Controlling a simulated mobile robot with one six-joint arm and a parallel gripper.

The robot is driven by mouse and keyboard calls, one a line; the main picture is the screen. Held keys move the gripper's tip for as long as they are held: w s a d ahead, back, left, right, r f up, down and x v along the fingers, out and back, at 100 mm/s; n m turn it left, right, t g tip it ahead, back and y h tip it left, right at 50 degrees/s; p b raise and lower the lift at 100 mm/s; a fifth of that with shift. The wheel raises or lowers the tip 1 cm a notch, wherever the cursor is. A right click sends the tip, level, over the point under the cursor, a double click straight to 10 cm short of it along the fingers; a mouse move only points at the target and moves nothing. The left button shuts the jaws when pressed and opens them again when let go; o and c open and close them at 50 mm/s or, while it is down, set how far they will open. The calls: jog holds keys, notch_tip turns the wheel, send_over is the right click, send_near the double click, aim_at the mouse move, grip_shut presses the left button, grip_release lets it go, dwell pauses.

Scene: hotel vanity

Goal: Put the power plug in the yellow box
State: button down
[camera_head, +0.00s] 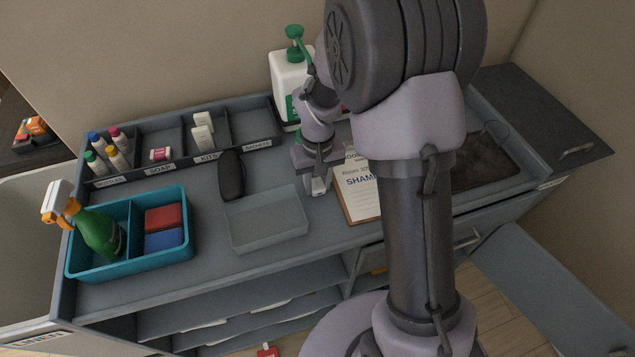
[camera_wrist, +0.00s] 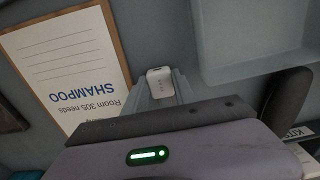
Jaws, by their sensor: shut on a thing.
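A small white power plug (camera_wrist: 160,80) is between the fingertips of my gripper (camera_wrist: 162,92) in the wrist view. In the head view the plug (camera_head: 318,186) shows as a pale piece under my gripper (camera_head: 317,172), just over the counter between the clear tray and the clipboard. The jaws are shut on the plug. I cannot tell whether it touches the counter.
A clear tray (camera_head: 266,246), a dark case (camera_head: 231,176) and a clipboard (camera_head: 362,206) lie close by. A teal caddy (camera_head: 102,270) stands left. A white pump jug (camera_head: 287,76) and labelled bins (camera_head: 182,161) line the back. My arm hides much of the right side.

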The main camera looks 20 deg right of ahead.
jog(key=shift+f, duration=0.25)
jog(key=c, duration=1)
grip_release()
jog(key=shift+r, duration=0.1)
